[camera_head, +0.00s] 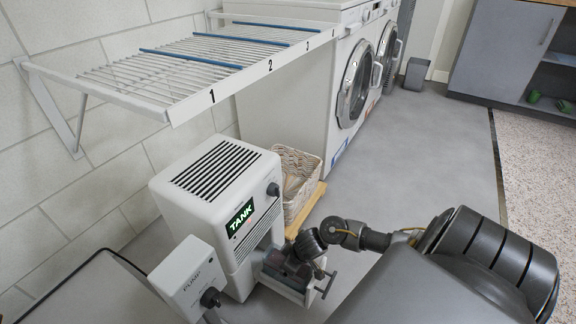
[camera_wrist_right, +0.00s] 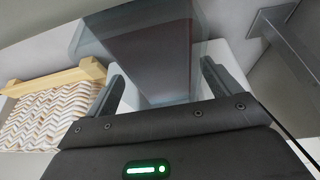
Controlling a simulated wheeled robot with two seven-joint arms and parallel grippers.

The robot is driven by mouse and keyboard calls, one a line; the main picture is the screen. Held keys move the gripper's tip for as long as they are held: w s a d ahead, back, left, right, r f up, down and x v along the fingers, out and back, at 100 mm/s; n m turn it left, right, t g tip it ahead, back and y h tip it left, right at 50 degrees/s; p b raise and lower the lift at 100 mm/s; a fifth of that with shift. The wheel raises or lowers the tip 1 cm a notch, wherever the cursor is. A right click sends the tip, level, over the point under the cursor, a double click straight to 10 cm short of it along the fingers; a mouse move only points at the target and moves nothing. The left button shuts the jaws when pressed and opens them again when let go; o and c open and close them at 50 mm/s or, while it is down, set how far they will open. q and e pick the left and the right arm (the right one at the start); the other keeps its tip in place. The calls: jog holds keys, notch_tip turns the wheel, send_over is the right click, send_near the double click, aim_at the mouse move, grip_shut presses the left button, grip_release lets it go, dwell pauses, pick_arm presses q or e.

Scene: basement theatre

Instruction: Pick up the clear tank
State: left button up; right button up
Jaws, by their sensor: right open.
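The white machine (camera_head: 215,190) stands by the wall with a lit green TANK display. The clear tank (camera_head: 286,268) is at its lower front, partly hidden by my right gripper in the head view. In the right wrist view the clear tank (camera_wrist_right: 150,50) is a see-through, grey-tinted box ahead of and partly between my fingers. My right gripper (camera_wrist_right: 160,85) is open, with one finger toward each side of the tank; I cannot tell whether either touches it. The right gripper also shows in the head view (camera_head: 312,258). My left gripper is not in view.
A white PUMP box (camera_head: 190,278) stands in front of the machine. A wicker basket (camera_head: 297,170) sits on a wooden base (camera_head: 306,208) behind it. A numbered wire rack (camera_head: 190,62) hangs above. Washers (camera_head: 300,100) stand behind. Grey floor (camera_head: 430,140) is open to the right.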

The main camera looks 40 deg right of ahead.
jog(key=c, duration=1.9)
jog(key=shift+w, duration=0.1)
grip_shut()
